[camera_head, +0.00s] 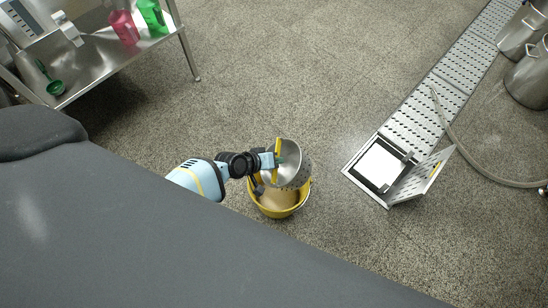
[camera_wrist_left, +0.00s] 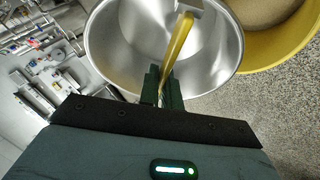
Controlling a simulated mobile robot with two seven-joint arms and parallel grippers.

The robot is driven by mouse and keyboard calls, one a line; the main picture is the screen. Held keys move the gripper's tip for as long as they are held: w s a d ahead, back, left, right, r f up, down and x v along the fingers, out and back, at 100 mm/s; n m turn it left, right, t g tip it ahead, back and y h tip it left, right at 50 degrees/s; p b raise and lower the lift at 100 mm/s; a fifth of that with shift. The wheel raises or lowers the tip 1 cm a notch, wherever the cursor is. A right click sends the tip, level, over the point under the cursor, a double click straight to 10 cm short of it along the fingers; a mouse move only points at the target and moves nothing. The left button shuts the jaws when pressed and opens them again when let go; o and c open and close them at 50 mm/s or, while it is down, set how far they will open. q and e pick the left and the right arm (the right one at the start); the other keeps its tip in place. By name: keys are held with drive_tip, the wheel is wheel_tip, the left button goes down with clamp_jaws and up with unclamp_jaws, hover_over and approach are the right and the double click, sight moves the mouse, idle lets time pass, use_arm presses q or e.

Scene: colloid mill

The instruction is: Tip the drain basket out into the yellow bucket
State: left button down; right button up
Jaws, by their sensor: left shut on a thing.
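The drain basket (camera_head: 294,166) is a perforated metal pail with a yellow handle. My left gripper (camera_head: 277,160) is shut on that handle. The basket is tilted on its side above the yellow bucket (camera_head: 279,211), which stands on the floor with tan material visible in it. In the left wrist view the basket (camera_wrist_left: 120,40) shows a smooth, bare metal inside, and the yellow handle (camera_wrist_left: 178,45) runs between the left fingertips (camera_wrist_left: 163,85). The bucket (camera_wrist_left: 262,60) shows at its upper right. My right gripper is not in view.
A floor drain channel with perforated covers (camera_head: 425,107) runs at the right. Its near pit (camera_head: 381,164) is open, with a hinged cover (camera_head: 420,180) raised. A hose (camera_head: 462,155) lies nearby. The middle floor is clear.

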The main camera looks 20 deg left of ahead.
use_arm(q)
drive_tip(key=shift+w+r+g+y+p, duration=0.25)
drive_tip(key=shift+r+y+p, duration=0.45)
drive_tip(key=shift+p, duration=1.4)
drive_tip(key=shift+r+g+y+p, duration=0.15)
drive_tip(key=shift+g+y+p, duration=0.2)
drive_tip(key=shift+p, duration=0.55)
drive_tip(key=shift+r+m+p, duration=0.1)
drive_tip(key=shift+m+p, duration=0.2)
drive_tip(key=shift+p, duration=0.05)
drive_tip(key=shift+d+r+g+y+p, duration=0.1)
drive_tip(key=shift+g+y+p, duration=0.2)
drive_tip(key=shift+y+p, duration=0.25)
drive_tip(key=shift+s+r+y+p, duration=0.1)
drive_tip(key=shift+r+y+p, duration=0.2)
drive_tip(key=shift+p, duration=0.3)
drive_tip(key=shift+f+g, duration=0.15)
drive_tip(key=shift+g, duration=0.15)
drive_tip(key=shift+s+r+m+g+y, duration=0.1)
drive_tip(key=shift+r+m+g+y, duration=0.25)
drive_tip(key=shift+y, duration=0.95)
